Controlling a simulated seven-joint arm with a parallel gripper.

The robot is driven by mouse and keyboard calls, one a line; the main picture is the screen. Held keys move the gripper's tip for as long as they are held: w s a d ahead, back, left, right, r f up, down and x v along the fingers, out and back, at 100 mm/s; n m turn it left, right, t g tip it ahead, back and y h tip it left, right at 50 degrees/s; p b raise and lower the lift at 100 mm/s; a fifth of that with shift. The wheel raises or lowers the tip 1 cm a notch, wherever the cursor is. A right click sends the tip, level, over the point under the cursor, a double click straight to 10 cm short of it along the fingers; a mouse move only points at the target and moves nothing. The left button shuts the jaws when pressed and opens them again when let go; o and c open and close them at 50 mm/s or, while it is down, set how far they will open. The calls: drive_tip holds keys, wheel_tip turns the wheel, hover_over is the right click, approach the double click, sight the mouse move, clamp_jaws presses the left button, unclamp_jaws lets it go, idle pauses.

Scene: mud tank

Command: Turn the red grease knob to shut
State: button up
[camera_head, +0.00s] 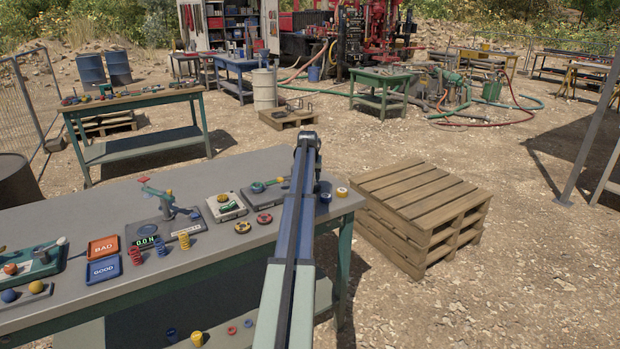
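I cannot tell for sure which part is the red grease knob. A small red handle (144,179) tops a green fixture (167,200) on a grey plate with a numeric display, on the near workbench (217,243). An orange-red knob (11,268) sits on a green device at the bench's left end. Both are too small to read their setting. My arm (296,215) rises from the bottom centre and bends at a dark joint over the bench's right end. My gripper is not visible; the arm hides what lies behind it.
A red BAD tray (104,247) and a blue GOOD tray (104,270) lie on the bench, with springs (160,245) and rings (264,218) nearby. A pallet stack (420,210) stands close right of the bench.

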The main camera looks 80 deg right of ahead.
drive_tip(key=shift+o, duration=0.4)
drive_tip(key=shift+r, duration=0.1)
drive_tip(key=v, duration=1.3)
drive_tip(key=shift+r, duration=0.35)
drive_tip(key=shift+a, duration=0.1)
